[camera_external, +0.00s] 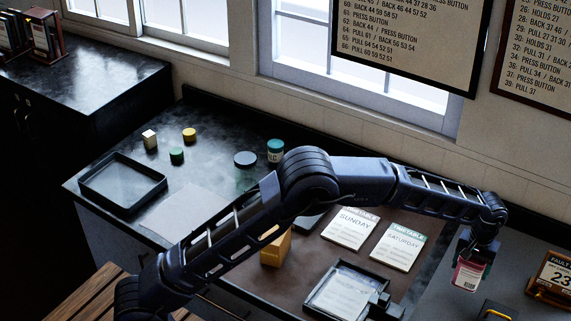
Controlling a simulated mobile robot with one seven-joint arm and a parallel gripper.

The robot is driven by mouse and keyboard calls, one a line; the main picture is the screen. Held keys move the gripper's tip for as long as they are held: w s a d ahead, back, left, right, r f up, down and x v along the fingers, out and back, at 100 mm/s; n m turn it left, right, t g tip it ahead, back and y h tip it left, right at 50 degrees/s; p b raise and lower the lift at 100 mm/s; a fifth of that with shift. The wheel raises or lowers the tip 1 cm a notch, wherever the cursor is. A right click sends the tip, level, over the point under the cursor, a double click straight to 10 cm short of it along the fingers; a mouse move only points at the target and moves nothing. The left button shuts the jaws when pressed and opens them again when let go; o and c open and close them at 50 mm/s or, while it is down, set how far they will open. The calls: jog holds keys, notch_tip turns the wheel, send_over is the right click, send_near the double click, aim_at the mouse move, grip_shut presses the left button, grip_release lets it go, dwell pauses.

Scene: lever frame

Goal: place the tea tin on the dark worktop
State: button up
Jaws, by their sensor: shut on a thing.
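My gripper (467,258) hangs at the right over the grey surface and is shut on a small pink-red item (467,276) with a white label and a printed code. It may be the tea tin, but I cannot read its label. The item looks upright. I cannot tell whether it is clear of the surface below. The dark worktop (217,175) is the mottled black bench section at left of centre, well to the left of my gripper. A small teal cylinder (275,151) with a dark label stands at its back.
The worktop also holds a black open tray (161,183), a pale sheet (185,213), and small yellow, green and cream pieces. Cards reading Sunday (351,228) and Saturday (399,246) lie on the brown section. An amber-framed counter (553,273) stands right of my gripper.

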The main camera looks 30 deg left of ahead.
jog(key=shift+f, duration=3.1)
jog(key=shift+f, duration=0.15)
jog(key=o, duration=1.1)
